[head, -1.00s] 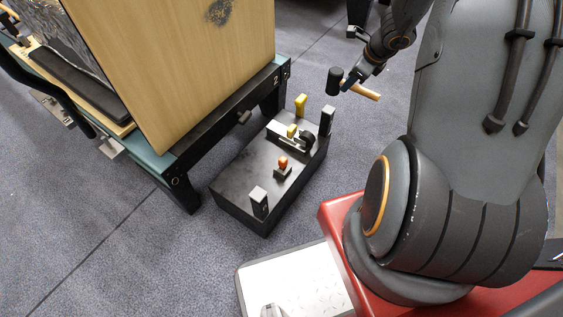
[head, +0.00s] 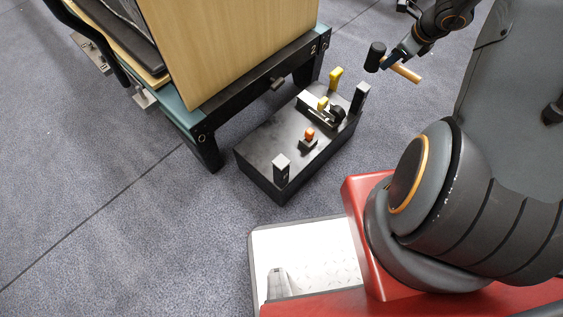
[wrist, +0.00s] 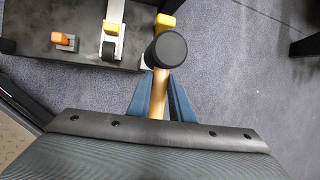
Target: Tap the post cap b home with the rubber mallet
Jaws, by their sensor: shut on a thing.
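My gripper (head: 397,60) is shut on the wooden handle (head: 408,73) of the rubber mallet. The mallet's black head (head: 375,56) is up in the air, beyond the far end of the black box (head: 262,155). In the wrist view the round mallet head (wrist: 167,48) shows between and ahead of the blue fingers, hiding part of the box's edge. Two upright posts with grey tops stand on the box: a near one (head: 281,170) and a far one (head: 359,98). I cannot tell which is post cap b, or how far either cap is seated.
The box also carries an orange knob (head: 309,134), yellow levers (head: 335,78) and a black round part (head: 337,113). A reformer frame (head: 250,88) with a wooden board stands close to its left. Carpet is clear at the lower left.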

